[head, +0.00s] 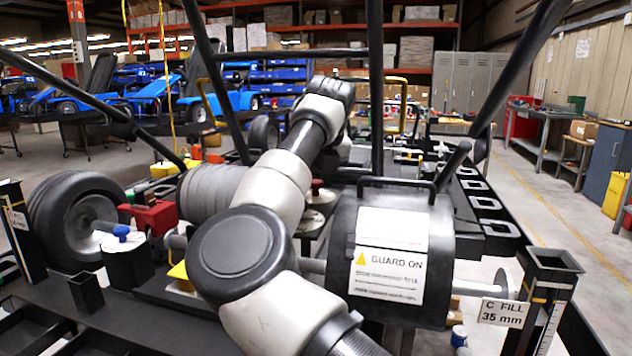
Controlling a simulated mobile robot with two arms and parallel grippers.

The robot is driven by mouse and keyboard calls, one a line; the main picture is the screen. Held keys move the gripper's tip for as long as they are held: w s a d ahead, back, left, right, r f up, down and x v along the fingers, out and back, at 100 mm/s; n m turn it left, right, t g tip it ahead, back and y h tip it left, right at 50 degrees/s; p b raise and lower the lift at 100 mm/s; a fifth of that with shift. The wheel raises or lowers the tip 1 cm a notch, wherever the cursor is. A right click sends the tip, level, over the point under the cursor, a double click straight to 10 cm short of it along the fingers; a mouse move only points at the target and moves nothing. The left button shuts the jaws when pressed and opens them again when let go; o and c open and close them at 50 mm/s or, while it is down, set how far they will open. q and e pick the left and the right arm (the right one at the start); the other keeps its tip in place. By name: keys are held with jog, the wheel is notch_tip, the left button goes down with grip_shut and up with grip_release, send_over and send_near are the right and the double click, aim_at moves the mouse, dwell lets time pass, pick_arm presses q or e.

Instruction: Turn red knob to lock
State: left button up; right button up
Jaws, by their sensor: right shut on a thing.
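The red knob (317,188) is small and stands near the middle of the head view, above pale round discs (310,218). My right arm comes up from the bottom centre and bends over behind the knob. My right gripper (328,176) is at the red knob, shut on it; its fingertips are small and mostly hidden, so the exact grip and the knob's angle cannot be told. My left gripper is not in view.
A black guard drum labelled "GUARD ON" (440,240) stands just right of my arm. A blue knob (121,233), a red block (152,216) and a kart wheel (72,215) are at left. Black frame tubes (376,90) cross above. An aisle (550,215) is clear at right.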

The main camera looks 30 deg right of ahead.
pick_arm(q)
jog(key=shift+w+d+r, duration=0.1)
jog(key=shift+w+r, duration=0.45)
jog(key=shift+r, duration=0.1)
pick_arm(e)
jog(key=shift+n+y, duration=0.3)
jog(key=shift+n, duration=0.5)
jog(key=o, duration=0.9)
jog(key=shift+r, duration=0.1)
